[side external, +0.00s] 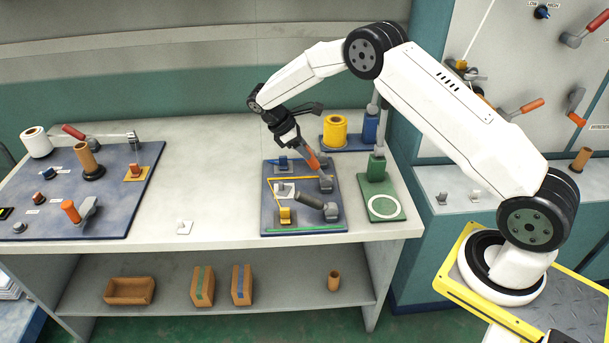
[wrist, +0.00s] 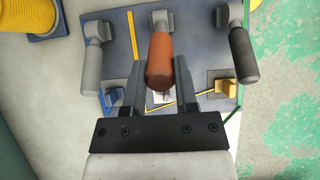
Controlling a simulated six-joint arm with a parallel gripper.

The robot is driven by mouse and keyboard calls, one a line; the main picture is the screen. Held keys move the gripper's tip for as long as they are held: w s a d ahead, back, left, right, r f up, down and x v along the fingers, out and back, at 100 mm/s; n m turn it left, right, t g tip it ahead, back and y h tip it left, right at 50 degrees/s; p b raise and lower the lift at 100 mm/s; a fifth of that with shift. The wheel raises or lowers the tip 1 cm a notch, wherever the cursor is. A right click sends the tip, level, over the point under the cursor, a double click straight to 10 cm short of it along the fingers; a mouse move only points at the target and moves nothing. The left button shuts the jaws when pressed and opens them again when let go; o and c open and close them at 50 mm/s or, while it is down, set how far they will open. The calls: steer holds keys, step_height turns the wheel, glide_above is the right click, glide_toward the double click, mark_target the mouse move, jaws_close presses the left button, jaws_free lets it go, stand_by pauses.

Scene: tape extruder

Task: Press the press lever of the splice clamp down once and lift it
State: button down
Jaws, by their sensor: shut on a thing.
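The splice clamp board (side external: 268,222) is a small blue plate at the front right of the bench, with several levers and small clamps. An orange-handled lever (side external: 312,159) stands tilted up from its grey pivot. My gripper (side external: 303,147) is at the upper end of this handle. In the wrist view the orange handle (wrist: 160,52) lies between the fingers of my gripper (wrist: 160,70), which is shut on it. A black-handled lever (wrist: 240,52) and a grey-handled lever (wrist: 97,55) stand on either side. The fingers partly hide the board below.
A yellow roll (side external: 335,130) and a blue post stand behind the board. A green stand (side external: 383,190) is close on its right. A larger blue board (side external: 120,215) with knobs and levers lies at the left. The bench between the boards is mostly clear, apart from a small white piece (side external: 184,227).

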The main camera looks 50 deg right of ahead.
steer(key=shift+w+a+f, duration=1.1)
steer(key=shift+a, duration=0.05)
steer(key=shift+w+a+f, duration=0.4)
steer(key=shift+f, duration=0.25)
steer(key=shift+c, duration=1.5)
jaws_free()
steer(key=shift+f, duration=0.1)
steer(key=v, duration=0.7)
